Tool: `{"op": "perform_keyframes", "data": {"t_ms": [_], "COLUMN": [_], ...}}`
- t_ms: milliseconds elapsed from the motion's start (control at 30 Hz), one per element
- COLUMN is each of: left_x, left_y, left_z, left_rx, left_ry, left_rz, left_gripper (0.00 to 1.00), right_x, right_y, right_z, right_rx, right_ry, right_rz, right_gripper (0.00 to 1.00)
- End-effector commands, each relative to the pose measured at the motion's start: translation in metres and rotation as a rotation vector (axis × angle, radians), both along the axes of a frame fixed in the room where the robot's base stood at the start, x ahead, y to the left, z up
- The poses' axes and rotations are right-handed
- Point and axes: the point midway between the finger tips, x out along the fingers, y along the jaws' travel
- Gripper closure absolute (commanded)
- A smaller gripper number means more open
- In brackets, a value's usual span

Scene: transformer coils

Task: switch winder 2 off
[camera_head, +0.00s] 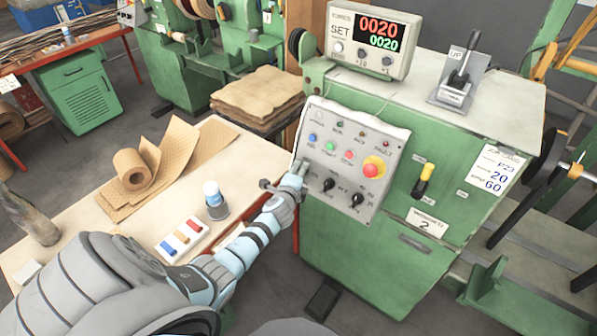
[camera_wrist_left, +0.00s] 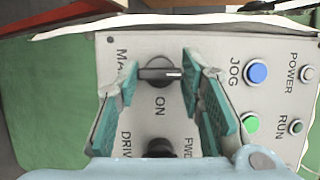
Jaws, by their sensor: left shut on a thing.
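Winder 2 is the green machine (camera_head: 350,240) with a "2" label (camera_head: 427,222) on its front and a tilted grey control panel (camera_head: 375,135). In the left wrist view, its black main switch knob (camera_wrist_left: 157,73) sits between the teal pads of my left gripper (camera_wrist_left: 160,85), which is shut on it. The knob's white mark points right in that view, with "ON" printed below the knob and "MA" showing beside it. In the head view my left gripper (camera_head: 300,172) is at the panel's left edge and hides the knob. My right gripper is not in view.
The panel also holds a red emergency button (camera_head: 371,170), small coloured buttons and two black knobs (camera_head: 357,200). A yellow-handled lever (camera_head: 424,178) is to its right. A wooden table (camera_head: 100,190) with a paper roll (camera_head: 135,170) and a jar (camera_head: 214,198) stands at left.

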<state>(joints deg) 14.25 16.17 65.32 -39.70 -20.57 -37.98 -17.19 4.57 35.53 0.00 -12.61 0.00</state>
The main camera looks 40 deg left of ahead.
Motion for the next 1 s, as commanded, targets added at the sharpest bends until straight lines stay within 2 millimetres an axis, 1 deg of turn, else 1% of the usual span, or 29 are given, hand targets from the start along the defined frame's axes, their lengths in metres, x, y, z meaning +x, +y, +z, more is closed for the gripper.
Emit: {"op": "perform_keyframes", "data": {"t_ms": [433, 467, 500, 567, 867, 967, 1000], "left_x": [0.0, 0.0, 0.0, 0.0, 0.0, -0.006, -0.011], "left_y": [0.001, 0.001, 0.001, 0.0, 0.0, -0.002, -0.004], "left_z": [0.0, 0.0, 0.0, 0.0, 0.0, 0.002, 0.004], "left_rx": [-0.009, -0.009, -0.008, -0.008, -0.008, -0.008, -0.006], "left_ry": [-0.001, -0.001, -0.001, -0.001, 0.0, -0.002, -0.003], "left_rz": [0.005, 0.005, 0.004, 0.004, 0.003, 0.006, 0.004], "left_gripper": [0.93, 0.6, 0.54, 0.45, 0.45, 0.45, 0.45], "right_x": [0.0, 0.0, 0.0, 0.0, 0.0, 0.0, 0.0], "right_y": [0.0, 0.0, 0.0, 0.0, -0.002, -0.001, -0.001], "right_z": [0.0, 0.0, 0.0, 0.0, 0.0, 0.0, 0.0], "right_rx": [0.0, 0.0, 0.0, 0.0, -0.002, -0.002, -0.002], "right_ry": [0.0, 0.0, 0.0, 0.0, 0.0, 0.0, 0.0], "right_rz": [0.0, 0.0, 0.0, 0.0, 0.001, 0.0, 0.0], "right_gripper": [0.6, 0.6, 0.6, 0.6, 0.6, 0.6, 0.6]}}
